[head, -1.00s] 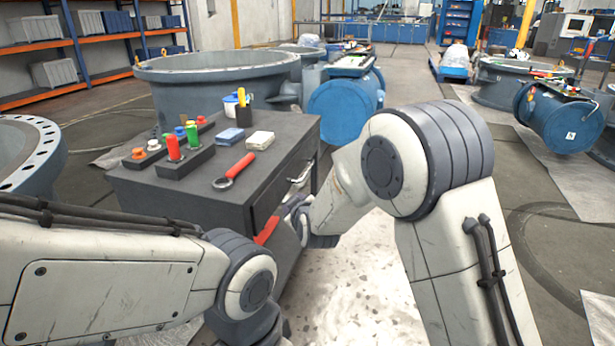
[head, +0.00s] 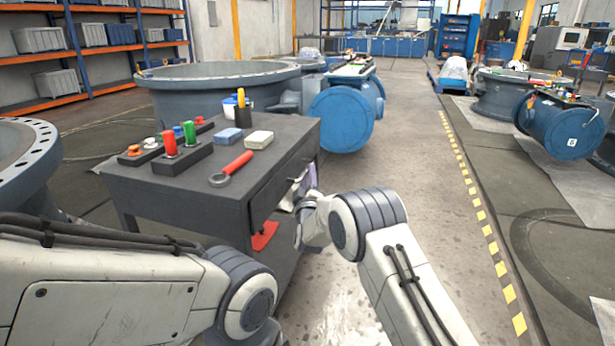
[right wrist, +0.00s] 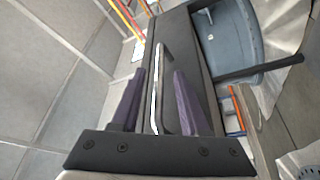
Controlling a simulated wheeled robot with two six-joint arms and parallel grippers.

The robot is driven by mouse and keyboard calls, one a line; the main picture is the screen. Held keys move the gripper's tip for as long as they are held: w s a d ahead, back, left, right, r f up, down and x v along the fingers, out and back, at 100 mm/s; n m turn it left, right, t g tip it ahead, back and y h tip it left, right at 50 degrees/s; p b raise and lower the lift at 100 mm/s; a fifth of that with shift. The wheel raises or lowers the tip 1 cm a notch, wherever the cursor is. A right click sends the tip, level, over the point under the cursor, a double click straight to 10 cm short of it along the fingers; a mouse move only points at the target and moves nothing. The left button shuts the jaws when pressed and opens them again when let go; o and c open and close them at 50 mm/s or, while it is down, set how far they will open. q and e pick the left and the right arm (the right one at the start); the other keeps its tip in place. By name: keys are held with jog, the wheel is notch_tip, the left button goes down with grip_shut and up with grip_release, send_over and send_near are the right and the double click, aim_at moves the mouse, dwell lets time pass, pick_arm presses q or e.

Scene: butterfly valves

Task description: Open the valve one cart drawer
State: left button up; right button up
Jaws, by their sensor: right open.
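The cart (head: 185,195) is a dark grey cabinet left of centre in the head view. Its drawer (head: 275,193) faces right and looks shut; my right arm partly covers the handle area. My right gripper (head: 306,182) is at the drawer front, partly hidden by its own wrist. In the right wrist view, its two purple fingers (right wrist: 160,78) are apart, with the pale, shiny drawer handle (right wrist: 155,85) showing between them. I cannot tell whether the fingers touch it. My left arm crosses the lower left of the head view; its gripper is out of view.
On the cart top are a red-handled wrench (head: 232,168), red and green cylinders and sponge-like blocks. A red item (head: 265,236) shows below the drawer. A blue valve body (head: 342,118) stands behind the cart.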

jog(key=shift+b+x, duration=0.4)
jog(key=shift+x, duration=1.15)
grip_shut()
dwell(0.3)
